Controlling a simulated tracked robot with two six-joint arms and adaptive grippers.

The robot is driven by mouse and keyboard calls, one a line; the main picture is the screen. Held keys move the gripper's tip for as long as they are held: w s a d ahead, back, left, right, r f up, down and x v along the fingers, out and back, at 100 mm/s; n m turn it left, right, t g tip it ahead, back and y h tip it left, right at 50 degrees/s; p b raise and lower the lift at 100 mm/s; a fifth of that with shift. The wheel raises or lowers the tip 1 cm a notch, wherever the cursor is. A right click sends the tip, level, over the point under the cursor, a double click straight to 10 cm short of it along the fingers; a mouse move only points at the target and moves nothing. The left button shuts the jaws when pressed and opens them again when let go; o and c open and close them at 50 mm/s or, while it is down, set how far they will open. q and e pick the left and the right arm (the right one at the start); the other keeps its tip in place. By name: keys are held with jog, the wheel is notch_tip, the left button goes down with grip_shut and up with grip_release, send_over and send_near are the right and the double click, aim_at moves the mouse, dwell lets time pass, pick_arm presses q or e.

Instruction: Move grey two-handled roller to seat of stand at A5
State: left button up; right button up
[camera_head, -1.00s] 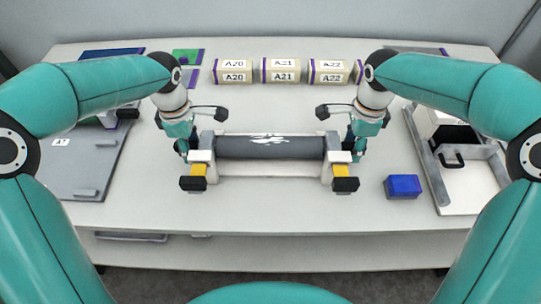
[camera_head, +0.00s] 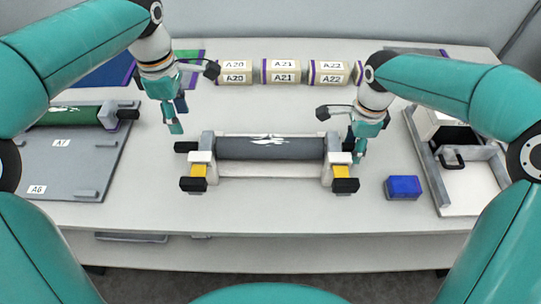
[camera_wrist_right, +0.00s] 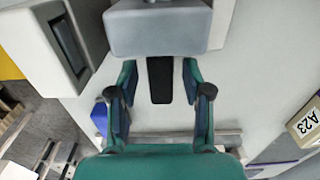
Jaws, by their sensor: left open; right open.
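The grey roller (camera_head: 270,147) lies level across two light grey end supports at the middle of the table. Black grip-like ends with yellow parts show at its front left (camera_head: 193,184) and front right (camera_head: 345,184). My left gripper (camera_head: 174,118) is open and empty, above and behind the roller's left end, apart from it. My right gripper (camera_head: 358,148) is open at the right end. In the right wrist view its fingers (camera_wrist_right: 159,105) stand either side of a black bar (camera_wrist_right: 160,80), not closed on it. No A5 label is readable.
A grey board (camera_head: 65,165) at left bears labels A6 and A7, with a green roller (camera_head: 65,117) at its back. Labelled rolls (camera_head: 285,71) stand behind. A blue block (camera_head: 403,187) and a tray (camera_head: 455,200) with a black-handled item are at right.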

notch_tip(320, 180, up, 12)
dwell(0.5)
jog(key=shift+f, duration=0.15)
dwell(0.3)
